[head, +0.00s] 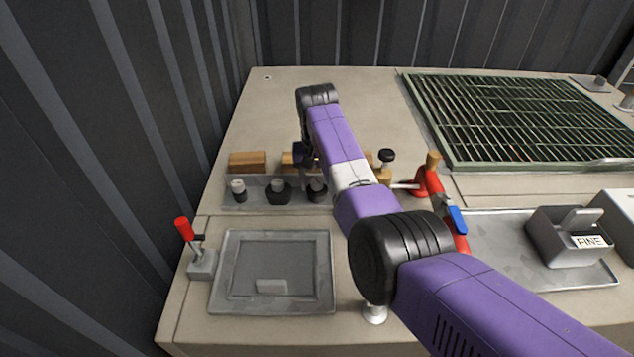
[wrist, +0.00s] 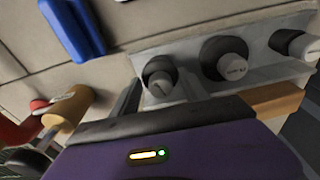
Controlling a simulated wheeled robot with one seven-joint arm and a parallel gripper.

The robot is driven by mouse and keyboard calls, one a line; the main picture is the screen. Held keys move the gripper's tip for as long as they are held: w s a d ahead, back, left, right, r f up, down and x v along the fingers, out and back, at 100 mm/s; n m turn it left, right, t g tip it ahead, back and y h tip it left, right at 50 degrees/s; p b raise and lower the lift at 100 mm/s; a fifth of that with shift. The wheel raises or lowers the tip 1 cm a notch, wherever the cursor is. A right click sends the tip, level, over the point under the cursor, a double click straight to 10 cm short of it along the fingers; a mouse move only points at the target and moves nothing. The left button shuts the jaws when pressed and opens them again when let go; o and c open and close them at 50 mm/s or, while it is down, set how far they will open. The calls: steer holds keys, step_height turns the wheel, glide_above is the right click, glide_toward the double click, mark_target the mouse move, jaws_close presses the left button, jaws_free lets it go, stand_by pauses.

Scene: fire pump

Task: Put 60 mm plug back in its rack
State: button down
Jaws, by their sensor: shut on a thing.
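The end plug (head: 317,189), also in the wrist view (wrist: 160,78), is beside my gripper's fingers. My gripper (head: 306,158) is shut on this plug, taken as the 60 mm one; its marking is too small to read. The middle plug (head: 279,191) is the widest and the left plug (head: 238,189) is slim. I cannot tell whether the held plug is fully seated; its lower part is hidden.
Wooden blocks (head: 247,161) lie behind the rack. A black-topped knob (head: 386,157) and a red fitting with a wooden handle (head: 433,164) stand to the right. A blue lever (head: 458,220), a recessed tray (head: 272,268) and a red-handled switch (head: 184,229) are nearer.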

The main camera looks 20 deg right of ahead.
mark_target(317, 194)
steer(key=shift+f, duration=0.15)
steer(key=c, duration=0.6)
jaws_free()
steer(key=shift+o, duration=0.2)
step_height(317, 194, up, 12)
steer(key=s, duration=0.1)
steer(key=shift+s+a, duration=0.2)
steer(key=shift+a, duration=0.05)
